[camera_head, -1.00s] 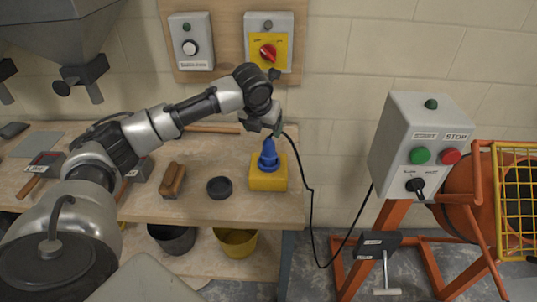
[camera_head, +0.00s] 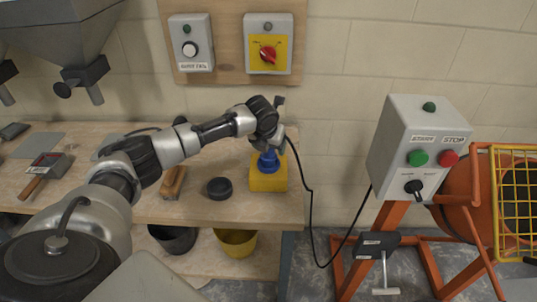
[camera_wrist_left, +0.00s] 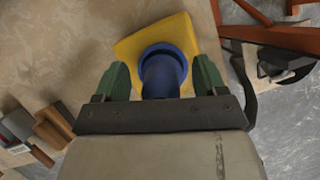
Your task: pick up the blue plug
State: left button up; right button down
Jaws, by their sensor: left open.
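The blue plug (camera_head: 268,160) stands on a yellow block (camera_head: 268,180) near the right end of the workbench. In the head view my left gripper (camera_head: 272,147) is right above the plug and hides its upper part. In the left wrist view the plug (camera_wrist_left: 162,72) lies between the two green fingertips of my open left gripper (camera_wrist_left: 163,82), with a gap on each side. The yellow block (camera_wrist_left: 130,47) shows behind it. My right gripper is not in view.
A black cable (camera_head: 311,215) hangs off the bench's right end towards the grey control box (camera_head: 417,150). A small dark round lid (camera_head: 220,188) and a brown wooden block (camera_head: 173,183) lie left of the yellow block. The wall board with switches (camera_head: 230,40) is behind.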

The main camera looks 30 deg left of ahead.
pick_arm(q)
jog(key=c, duration=1.1)
